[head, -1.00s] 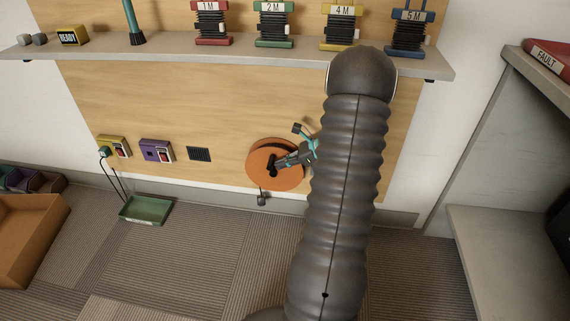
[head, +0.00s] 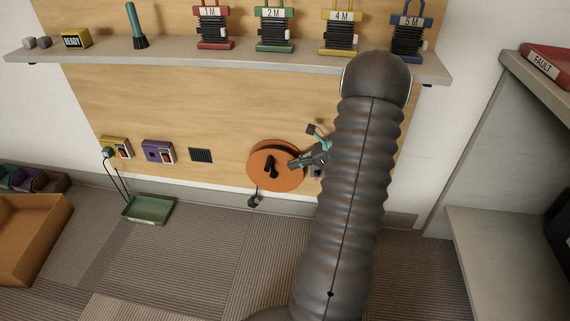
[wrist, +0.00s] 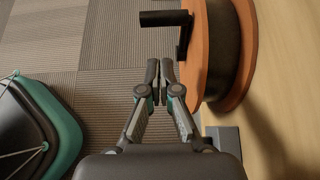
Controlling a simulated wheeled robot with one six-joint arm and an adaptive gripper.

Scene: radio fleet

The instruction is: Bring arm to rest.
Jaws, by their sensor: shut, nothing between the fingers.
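My gripper (head: 297,163) is in front of the wood panel, just right of the black crank handle on an orange reel (head: 262,178). In the wrist view my gripper (wrist: 159,84) has its fingertips together with nothing between them. The reel (wrist: 194,55) and its black handle (wrist: 166,18) stand beyond the fingertips, apart from them. My arm, in a dark ribbed sleeve, crosses the right half of the head view and hides part of the panel and the gripper's rear.
A shelf (head: 165,60) above carries several labelled cord spools. Yellow (head: 116,147) and purple (head: 158,152) outlet boxes are on the panel at left. A green tray (head: 148,210) and an orange-brown bin (head: 30,235) are low at left. A grey shelf unit (head: 500,230) stands at right.

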